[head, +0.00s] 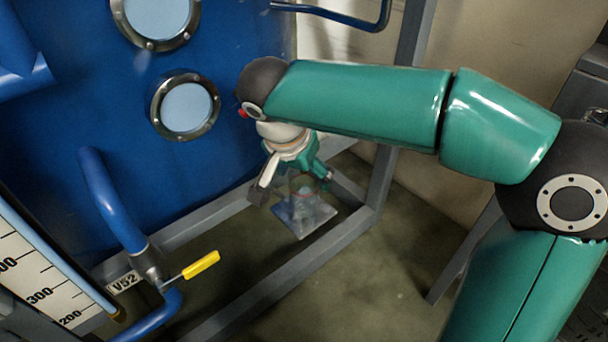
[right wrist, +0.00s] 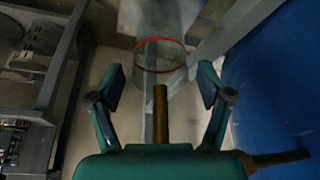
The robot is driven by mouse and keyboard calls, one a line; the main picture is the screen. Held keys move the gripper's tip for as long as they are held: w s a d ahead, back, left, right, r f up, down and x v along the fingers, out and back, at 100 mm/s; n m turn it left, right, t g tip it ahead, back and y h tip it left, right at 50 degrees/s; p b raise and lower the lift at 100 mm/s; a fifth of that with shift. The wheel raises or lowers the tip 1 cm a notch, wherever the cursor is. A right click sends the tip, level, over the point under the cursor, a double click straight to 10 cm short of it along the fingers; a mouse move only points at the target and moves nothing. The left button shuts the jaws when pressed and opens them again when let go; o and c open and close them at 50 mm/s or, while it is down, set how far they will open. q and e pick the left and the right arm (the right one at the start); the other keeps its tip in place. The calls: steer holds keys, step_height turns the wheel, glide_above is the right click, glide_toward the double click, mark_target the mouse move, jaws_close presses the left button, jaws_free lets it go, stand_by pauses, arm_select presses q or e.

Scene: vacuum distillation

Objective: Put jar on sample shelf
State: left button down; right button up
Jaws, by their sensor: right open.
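A clear glass jar (head: 306,197) stands on a small grey metal plate (head: 300,226) low beside the blue vessel. In the right wrist view the jar (right wrist: 161,58) shows a red ring and lies just ahead of my fingertips, roughly centred between them. My right gripper (head: 293,186) is open, its fingers spread above and around the jar's upper part in the head view; contact cannot be told. The right gripper also shows in the right wrist view (right wrist: 160,88), with nothing clamped. Whether the plate is the sample shelf cannot be told. My left gripper is out of view.
The blue vessel (head: 90,110) with round portholes fills the left. Grey frame beams (head: 375,190) surround the plate. A blue pipe with a yellow valve handle (head: 201,265) stands at lower left. A brown rod (right wrist: 160,114) shows between the fingers in the wrist view.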

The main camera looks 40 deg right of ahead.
steer(key=p+v, duration=0.3)
steer(key=v, duration=0.6)
steer(key=shift+s, duration=0.1)
